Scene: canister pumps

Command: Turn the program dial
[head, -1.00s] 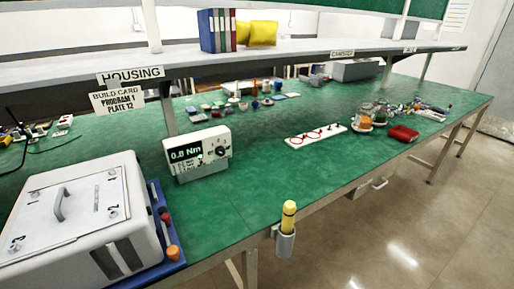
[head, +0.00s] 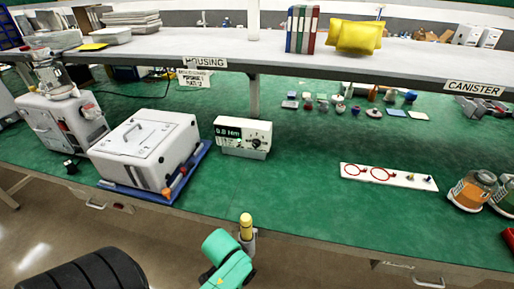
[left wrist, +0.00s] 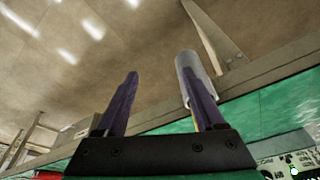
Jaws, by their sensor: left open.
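The white controller box (head: 228,146) stands on the green bench and its display appears to read 0.8 Nm. The dark round dial (head: 256,142) is on the right of its front face. Part of this front also shows in the left wrist view (left wrist: 280,162), at the lower right corner. My left gripper (left wrist: 160,80) is open with nothing between its purple fingers, below the bench edge and apart from the box. In the head view its green arm part shows at the bottom centre, fingers hidden. My right gripper is not in view.
A yellow-handled tool (head: 246,222) stands in a grey holder (head: 249,240) on the bench's front edge, close to my left gripper. A white housing (head: 140,150) on a blue tray is left of the box. Green bench (head: 290,185) before the box is clear.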

